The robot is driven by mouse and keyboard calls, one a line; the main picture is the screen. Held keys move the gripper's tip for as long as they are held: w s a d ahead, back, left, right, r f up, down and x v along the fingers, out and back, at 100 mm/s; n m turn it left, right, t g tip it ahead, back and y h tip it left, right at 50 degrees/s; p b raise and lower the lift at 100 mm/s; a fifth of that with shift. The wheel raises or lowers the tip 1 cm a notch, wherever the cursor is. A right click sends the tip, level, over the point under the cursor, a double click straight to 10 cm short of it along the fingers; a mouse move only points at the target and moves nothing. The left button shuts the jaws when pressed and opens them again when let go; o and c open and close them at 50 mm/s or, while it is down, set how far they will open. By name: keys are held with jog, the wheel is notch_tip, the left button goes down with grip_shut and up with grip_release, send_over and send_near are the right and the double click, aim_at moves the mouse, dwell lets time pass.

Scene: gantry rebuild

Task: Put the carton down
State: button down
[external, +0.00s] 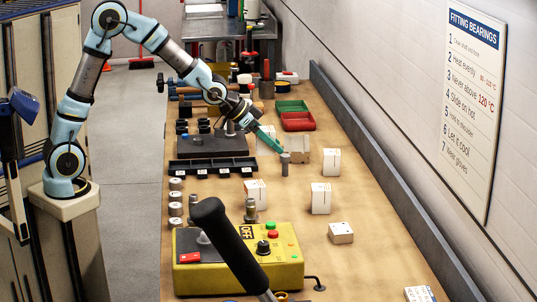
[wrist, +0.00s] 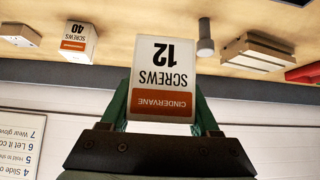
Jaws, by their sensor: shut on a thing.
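My gripper (wrist: 163,110) is shut on a white carton (wrist: 165,62) with an orange band, printed CINDERVANE SCREWS 12. The wrist picture is upside down, so the carton is upright. The green fingers grip its sides, and its lower end appears clear of the table. In the external view my gripper (external: 272,141) is over the middle of the workbench (external: 290,230), just beyond a grey cylinder, and partly hides the carton. Another carton, printed SCREWS 40 (wrist: 77,44), stands on the bench in the wrist view.
The grey cylinder (external: 285,164) stands close by. A tan-sided box (external: 302,143) and red tray (external: 297,122) are beyond. A yellow control box (external: 285,275) fills the front.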

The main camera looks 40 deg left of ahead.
aim_at(258, 147)
jog(key=s+a, duration=0.1)
jog(key=s, duration=0.1)
jog(key=s+a, duration=0.1)
jog(key=shift+a+f+b, duration=0.25)
jog(key=shift+a+b, duration=0.05)
jog(key=shift+a, duration=0.05)
jog(key=shift+s+f, duration=0.1)
jog(key=shift+f, duration=0.3)
notch_tip(258, 147, down, 9)
jog(key=shift+f+b, duration=0.1)
jog(key=shift+b, duration=0.2)
jog(key=shift+f, duration=0.2)
jog(key=shift+c, duration=0.6)
grip_release()
jog(key=shift+r, duration=0.15)
